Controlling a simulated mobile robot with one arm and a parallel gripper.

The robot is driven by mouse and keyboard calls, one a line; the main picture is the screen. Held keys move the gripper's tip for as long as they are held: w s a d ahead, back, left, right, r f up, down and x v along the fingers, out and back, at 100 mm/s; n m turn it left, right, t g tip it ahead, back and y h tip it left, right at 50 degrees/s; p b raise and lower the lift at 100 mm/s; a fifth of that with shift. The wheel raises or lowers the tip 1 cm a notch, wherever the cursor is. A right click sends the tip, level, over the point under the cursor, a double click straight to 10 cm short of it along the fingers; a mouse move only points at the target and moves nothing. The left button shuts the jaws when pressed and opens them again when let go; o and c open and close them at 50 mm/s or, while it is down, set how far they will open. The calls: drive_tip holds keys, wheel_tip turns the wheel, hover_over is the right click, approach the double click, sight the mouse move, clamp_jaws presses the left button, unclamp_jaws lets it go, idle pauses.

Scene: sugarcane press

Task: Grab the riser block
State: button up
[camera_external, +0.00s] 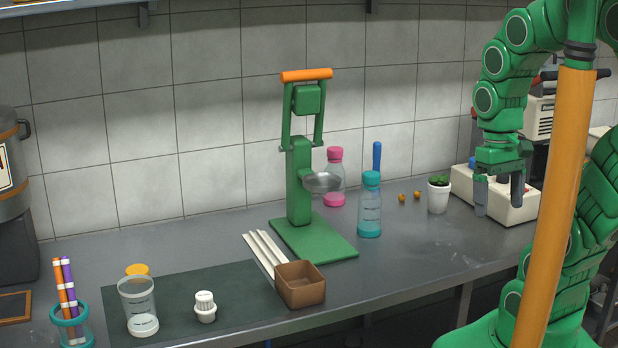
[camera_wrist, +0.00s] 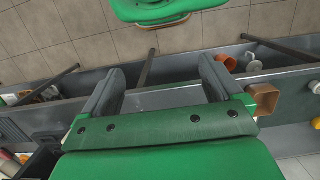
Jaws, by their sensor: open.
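A brown block-shaped piece with an open hollow top (camera_external: 300,286) sits at the counter's front edge, on the right end of the dark mat. It is the most block-like thing here, but I cannot tell for sure that it is the riser block. My gripper (camera_external: 499,193) hangs fingers down at the right, in front of the white box machine, well to the right of the brown piece and higher. It is open, with nothing between the fingers. The wrist view also shows my gripper (camera_wrist: 160,72) with its two dark fingers spread and a gap between them.
The green press (camera_external: 300,185) with an orange handle stands mid-counter. White sticks (camera_external: 262,250) lie between it and the brown piece. A teal-capped bottle (camera_external: 370,208), a pink-capped bottle (camera_external: 335,180) and a potted plant (camera_external: 438,196) stand right of it. The front right counter is clear.

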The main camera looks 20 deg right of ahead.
sight(142, 269)
drive_tip(key=w+a+f+m+y, duration=0.1)
drive_tip(key=w+a+m+y, duration=0.15)
drive_tip(key=w+a, duration=0.9)
drive_tip(key=w+a+f+m+g+y, duration=0.15)
drive_tip(key=w+a+y, duration=0.25)
drive_tip(key=w+a, duration=0.75)
drive_tip(key=w+a+m+t+y, duration=0.1)
drive_tip(key=w+a+m+y, duration=0.45)
drive_tip(key=a, duration=1.15)
drive_tip(key=w+a+f+m+t, duration=0.1)
drive_tip(key=w+a+f+m, duration=0.2)
drive_tip(key=w+a+f, duration=0.2)
drive_tip(key=w+a+f+m+t+y, duration=0.1)
drive_tip(key=w+a+f+m, duration=0.1)
drive_tip(key=w+a+f, duration=0.4)
drive_tip(key=w+a+f+m+t, duration=0.1)
drive_tip(key=w+a+f+m, duration=0.2)
drive_tip(key=w+a+f, duration=0.3)
drive_tip(key=shift+w+a+f+m+y, duration=0.15)
drive_tip(key=shift+w+f+m, duration=0.1)
drive_tip(key=shift+f, duration=0.85)
drive_tip(key=shift+w+a+f+m+y, duration=0.1)
drive_tip(key=shift+w+f+y, duration=0.1)
drive_tip(key=shift+f, duration=0.85)
drive_tip(key=shift+t, duration=0.25)
drive_tip(key=shift+x, duration=3.9)
drive_tip(key=shift+c, duration=0.3)
